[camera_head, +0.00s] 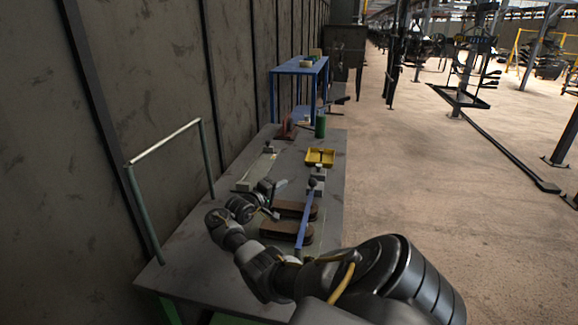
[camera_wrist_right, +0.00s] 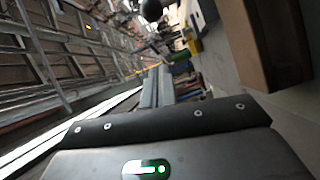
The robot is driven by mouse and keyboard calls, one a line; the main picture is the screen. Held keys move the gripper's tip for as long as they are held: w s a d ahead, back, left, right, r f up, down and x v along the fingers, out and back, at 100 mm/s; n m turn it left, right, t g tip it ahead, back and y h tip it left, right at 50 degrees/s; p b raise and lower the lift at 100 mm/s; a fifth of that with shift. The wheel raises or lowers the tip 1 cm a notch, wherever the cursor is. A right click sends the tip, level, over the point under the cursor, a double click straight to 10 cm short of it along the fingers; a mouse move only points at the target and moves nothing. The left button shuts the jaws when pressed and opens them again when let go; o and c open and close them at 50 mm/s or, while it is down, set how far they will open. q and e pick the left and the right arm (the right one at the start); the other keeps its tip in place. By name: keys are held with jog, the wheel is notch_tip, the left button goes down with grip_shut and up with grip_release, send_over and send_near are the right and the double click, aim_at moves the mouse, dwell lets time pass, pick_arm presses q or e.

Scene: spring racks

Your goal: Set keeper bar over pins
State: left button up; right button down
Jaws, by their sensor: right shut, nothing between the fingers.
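A long blue bar (camera_head: 304,220), which looks like the keeper bar, lies lengthwise across the right ends of two brown rounded blocks (camera_head: 276,229) on the table. Its far end is close to a grey block with a dark knob (camera_head: 316,184). I cannot make out pins under the bar. My right gripper (camera_head: 274,187) is shut and empty, left of the blue bar and apart from it, above the table. In the right wrist view its closed fingers (camera_wrist_right: 158,86) show with nothing between them. My left gripper is not in view.
The grey table (camera_head: 190,268) stands by a dark wall. A pale plate (camera_head: 257,170) with a dark knob lies behind the gripper. A yellow tray (camera_head: 320,157) and a green cylinder (camera_head: 320,124) stand farther back. A metal frame (camera_head: 165,143) rises at the left edge.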

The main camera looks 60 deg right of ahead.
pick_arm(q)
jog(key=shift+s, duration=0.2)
pick_arm(e)
jog(key=v, duration=0.3)
jog(key=shift+f, duration=0.1)
dwell(0.4)
